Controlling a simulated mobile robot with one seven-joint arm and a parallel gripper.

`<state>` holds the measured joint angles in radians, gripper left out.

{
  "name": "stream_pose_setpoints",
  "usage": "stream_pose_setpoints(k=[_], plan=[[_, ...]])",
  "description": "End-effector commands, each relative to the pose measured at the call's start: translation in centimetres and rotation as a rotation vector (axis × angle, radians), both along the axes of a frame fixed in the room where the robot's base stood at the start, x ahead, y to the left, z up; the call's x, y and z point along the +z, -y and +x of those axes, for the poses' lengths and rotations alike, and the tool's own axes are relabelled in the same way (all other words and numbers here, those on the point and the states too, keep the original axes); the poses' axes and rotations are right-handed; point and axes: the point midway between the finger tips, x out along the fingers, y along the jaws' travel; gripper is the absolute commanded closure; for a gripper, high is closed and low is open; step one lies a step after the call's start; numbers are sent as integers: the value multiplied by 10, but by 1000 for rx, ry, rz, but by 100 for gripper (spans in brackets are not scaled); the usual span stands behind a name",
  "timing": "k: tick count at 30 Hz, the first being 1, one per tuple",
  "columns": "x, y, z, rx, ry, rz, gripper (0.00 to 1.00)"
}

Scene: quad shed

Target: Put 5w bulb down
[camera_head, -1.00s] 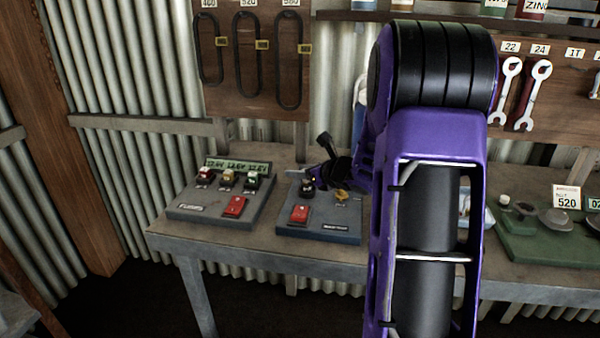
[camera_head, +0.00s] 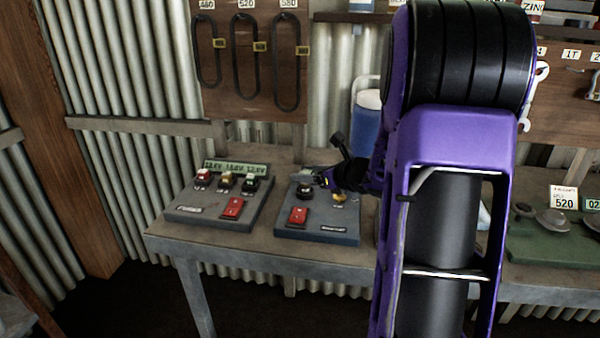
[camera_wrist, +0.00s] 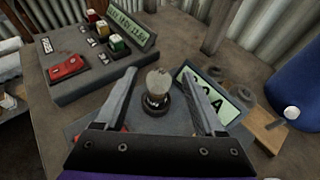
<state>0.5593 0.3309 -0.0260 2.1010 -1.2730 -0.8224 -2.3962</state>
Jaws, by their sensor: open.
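The bulb (camera_wrist: 157,82) has a clear round glass and stands upright in a dark round holder (camera_wrist: 156,104) on a grey test board. The holder also shows in the head view (camera_head: 304,192), where the bulb is too small to make out clearly. My gripper (camera_wrist: 158,74) is open, with one finger on each side of the bulb and a visible gap to both. In the head view my gripper (camera_head: 326,179) is just right of the holder, partly hidden by my arm.
The test board (camera_head: 330,234) carries a red switch (camera_head: 298,216). A second board (camera_head: 190,215) with coloured terminals and a readout stands left of it. A readout panel (camera_wrist: 236,115) rises close to the right finger. A blue container (camera_wrist: 297,88) stands farther right.

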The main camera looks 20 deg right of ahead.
Motion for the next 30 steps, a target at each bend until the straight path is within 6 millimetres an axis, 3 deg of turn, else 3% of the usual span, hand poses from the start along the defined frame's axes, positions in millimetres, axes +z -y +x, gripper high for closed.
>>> stream_pose_setpoints(k=[6, 12, 30], plan=[[18, 11, -41, -2, 1, 0, 29], [26, 16, -60, 0, 1, 0, 29], [28, 17, -62, -1, 0, 2, 29]])
